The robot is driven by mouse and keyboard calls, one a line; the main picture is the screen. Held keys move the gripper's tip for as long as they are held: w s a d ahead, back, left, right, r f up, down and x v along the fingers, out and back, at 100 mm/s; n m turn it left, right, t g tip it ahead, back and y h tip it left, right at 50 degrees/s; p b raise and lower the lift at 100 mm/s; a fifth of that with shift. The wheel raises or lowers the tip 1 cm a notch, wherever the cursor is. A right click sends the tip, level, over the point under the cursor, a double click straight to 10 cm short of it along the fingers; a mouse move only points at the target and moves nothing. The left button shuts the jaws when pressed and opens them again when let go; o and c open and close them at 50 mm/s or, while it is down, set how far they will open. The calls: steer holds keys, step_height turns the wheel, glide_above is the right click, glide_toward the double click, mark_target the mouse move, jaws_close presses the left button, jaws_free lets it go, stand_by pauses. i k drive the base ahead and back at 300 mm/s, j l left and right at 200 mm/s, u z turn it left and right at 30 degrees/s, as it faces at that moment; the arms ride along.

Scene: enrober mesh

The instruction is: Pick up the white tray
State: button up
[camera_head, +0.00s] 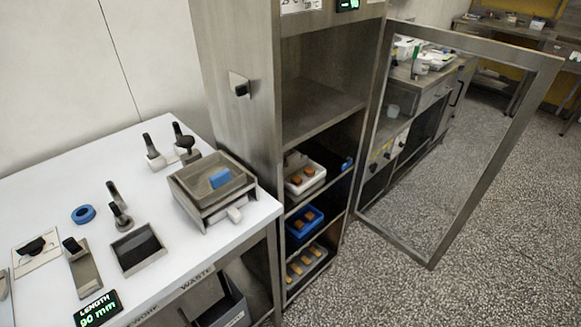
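A white tray (318,186) with a few brown pieces in it sits on a shelf inside the tall steel cabinet (238,90), right of the worktable. It is the highest of the trays stacked in the shelves. The cabinet's side wall stands close to its left. My gripper is not in view.
A blue tray (290,227) and a tray of tan pieces (304,274) sit on lower shelves. The glazed cabinet door (493,155) stands open to the right. The white worktable (160,215) holds tools and a metal tray stand (212,184). The speckled floor (385,290) in front is clear.

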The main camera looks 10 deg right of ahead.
mark_target(300, 172)
steer(key=u, duration=0.5)
steer(key=i+l+u, duration=0.15)
steer(key=l+u, duration=1.1)
steer(key=l, duration=0.9)
steer(key=l+u, duration=0.1)
steer(key=l, duration=0.85)
steer(key=k, duration=0.05)
